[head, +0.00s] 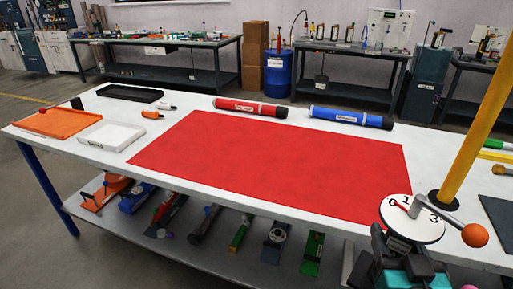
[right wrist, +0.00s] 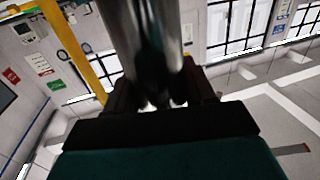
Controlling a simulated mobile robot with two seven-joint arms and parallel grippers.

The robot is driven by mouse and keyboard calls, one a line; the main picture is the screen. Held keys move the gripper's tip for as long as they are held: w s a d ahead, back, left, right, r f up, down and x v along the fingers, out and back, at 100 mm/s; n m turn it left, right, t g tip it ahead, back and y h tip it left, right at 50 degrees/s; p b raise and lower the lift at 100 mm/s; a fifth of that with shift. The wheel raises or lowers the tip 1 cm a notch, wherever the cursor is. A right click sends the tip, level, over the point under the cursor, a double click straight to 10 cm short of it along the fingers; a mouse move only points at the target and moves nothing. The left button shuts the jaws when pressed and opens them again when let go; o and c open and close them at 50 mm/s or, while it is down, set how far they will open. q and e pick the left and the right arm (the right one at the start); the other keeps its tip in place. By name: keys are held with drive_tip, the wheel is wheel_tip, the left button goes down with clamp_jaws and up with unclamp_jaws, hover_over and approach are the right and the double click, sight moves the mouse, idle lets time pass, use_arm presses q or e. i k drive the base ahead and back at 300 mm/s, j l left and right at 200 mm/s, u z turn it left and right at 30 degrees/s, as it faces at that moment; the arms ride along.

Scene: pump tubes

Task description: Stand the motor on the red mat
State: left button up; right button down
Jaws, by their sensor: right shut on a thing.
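The red mat (head: 275,165) lies flat on the white table, and its surface is bare. In the right wrist view my right gripper (right wrist: 158,98) is shut on a shiny dark metal cylinder (right wrist: 148,45). This cylinder appears to be the motor, but only part of it shows. In the head view my right gripper (head: 400,262) is at the lower right, by the table's front edge, just outside the mat. My left gripper is not in view.
A white numbered dial (head: 412,222), an orange-knobbed lever (head: 474,235) and a yellow pole (head: 478,120) crowd the mat's right side. Red (head: 250,108) and blue (head: 350,117) tubes lie behind the mat. Orange (head: 58,123), white (head: 110,136) and black (head: 130,93) trays are at left.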

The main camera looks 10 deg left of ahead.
sight(265, 165)
drive_tip(key=i+j, duration=0.45)
drive_tip(key=j, duration=0.15)
drive_tip(key=i+j+u, duration=0.1)
drive_tip(key=i+j, duration=0.35)
drive_tip(key=j, duration=0.15)
